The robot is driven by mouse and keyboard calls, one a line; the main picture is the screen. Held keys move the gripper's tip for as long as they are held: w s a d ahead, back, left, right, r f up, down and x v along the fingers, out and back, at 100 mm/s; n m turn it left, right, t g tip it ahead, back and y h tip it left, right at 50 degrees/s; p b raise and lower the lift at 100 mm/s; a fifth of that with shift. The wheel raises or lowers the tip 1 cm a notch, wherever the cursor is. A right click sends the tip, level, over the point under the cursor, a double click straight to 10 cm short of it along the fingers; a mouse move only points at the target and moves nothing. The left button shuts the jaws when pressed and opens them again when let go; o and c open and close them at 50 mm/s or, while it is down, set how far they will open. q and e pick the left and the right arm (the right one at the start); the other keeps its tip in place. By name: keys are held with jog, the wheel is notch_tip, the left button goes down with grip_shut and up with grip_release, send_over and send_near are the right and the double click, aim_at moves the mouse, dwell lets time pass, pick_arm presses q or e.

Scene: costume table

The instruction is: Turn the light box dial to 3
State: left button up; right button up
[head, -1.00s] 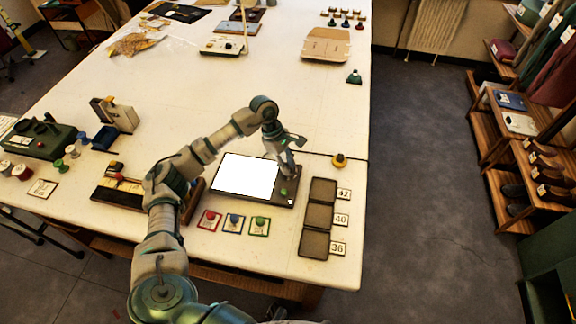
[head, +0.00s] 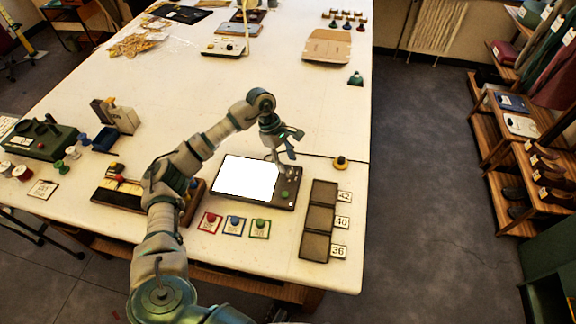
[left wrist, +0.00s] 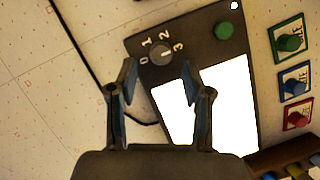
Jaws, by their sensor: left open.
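The light box (head: 272,204) is a dark flat panel near the table's front edge, with a bright white lit screen (head: 245,178). In the left wrist view its round grey dial (left wrist: 160,54) has the marks 0, 1, 2 and 3 around it. I cannot tell for sure which mark the dial points to. A green knob (left wrist: 223,30) sits on the same panel. My left gripper (head: 285,160) is open and empty above the panel's right part. In the left wrist view its fingers stand apart on either side of the dial, not touching it. My right gripper is not in view.
Red, blue and green knobs (head: 234,222) on small cards stand in front of the light box. A tray with compartments (head: 319,219) and number cards lies to its right.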

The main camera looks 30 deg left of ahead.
pick_arm(q)
jog(key=v, duration=0.8)
jog(key=shift+a+r, duration=0.25)
jog(key=shift+r, duration=0.15)
jog(key=shift+w, duration=0.1)
